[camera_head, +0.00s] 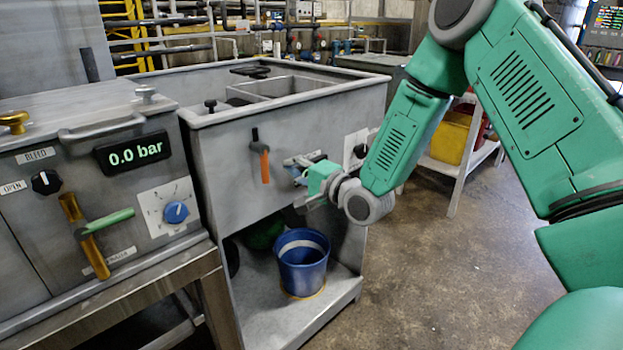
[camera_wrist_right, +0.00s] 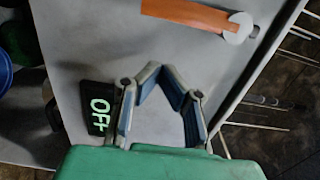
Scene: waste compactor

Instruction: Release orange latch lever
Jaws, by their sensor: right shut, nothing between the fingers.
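An orange lever (camera_head: 264,165) hangs pointing down from a dark pivot on the front of the grey sink-like cabinet. In the right wrist view the orange lever (camera_wrist_right: 185,14) lies across the top edge, with a pale round end. My right gripper (camera_head: 294,165) is shut and empty in front of the same panel, just right of the lever and apart from it. Its blue-padded fingers (camera_wrist_right: 160,75) show in the wrist view, below the lever there. My left gripper is not in view.
A dark panel reading OFF (camera_wrist_right: 100,108) is beside the right fingers. A blue bucket (camera_head: 302,262) stands on the cabinet's lower shelf. A 0.0 bar display (camera_head: 134,153), amber bar (camera_head: 95,258) and green handle (camera_head: 108,221) are on the left machine.

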